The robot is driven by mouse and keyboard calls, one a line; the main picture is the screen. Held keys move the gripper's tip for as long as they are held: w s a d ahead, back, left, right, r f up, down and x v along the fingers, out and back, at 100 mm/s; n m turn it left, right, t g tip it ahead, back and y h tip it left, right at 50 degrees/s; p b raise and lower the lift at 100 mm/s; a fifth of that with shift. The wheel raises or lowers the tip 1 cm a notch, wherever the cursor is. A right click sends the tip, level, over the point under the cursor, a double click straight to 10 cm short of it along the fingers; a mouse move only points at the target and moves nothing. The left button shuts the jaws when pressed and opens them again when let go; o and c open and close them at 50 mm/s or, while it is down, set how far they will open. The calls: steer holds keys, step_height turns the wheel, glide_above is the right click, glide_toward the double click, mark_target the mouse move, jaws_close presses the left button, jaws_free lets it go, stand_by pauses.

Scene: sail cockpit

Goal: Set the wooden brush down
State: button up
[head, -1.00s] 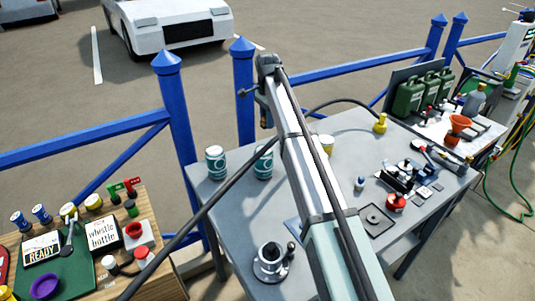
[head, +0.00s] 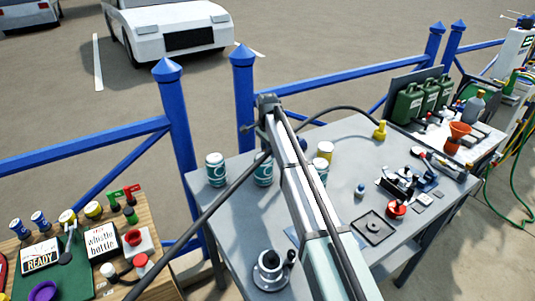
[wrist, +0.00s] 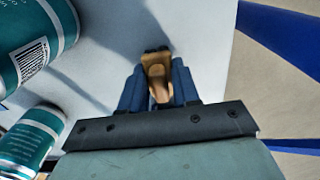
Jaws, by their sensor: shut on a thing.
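The wooden brush (wrist: 157,68) is in my gripper (wrist: 158,88), between its two dark blue fingers in the wrist view. Its tan wooden body faces the camera and a dark end shows beyond the fingers. The grey table (wrist: 202,30) lies beyond the brush; I cannot tell whether the two touch. In the head view my arm hides the gripper and the brush. The same table (head: 335,215) shows there with free grey surface beside my arm.
Teal cans (head: 215,169) stand by the table's left edge, close to my gripper in the wrist view (wrist: 30,140). A black square tray (head: 373,227) and a red-topped item (head: 396,209) sit to the right. Blue railing (head: 245,95) borders the back.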

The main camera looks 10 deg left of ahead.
steer(key=shift+f, duration=0.5)
steer(key=shift+f, duration=0.2)
steer(key=o, duration=1)
steer(key=shift+o, duration=0.2)
step_height(320, 180, up, 12)
steer(key=shift+r, duration=0.2)
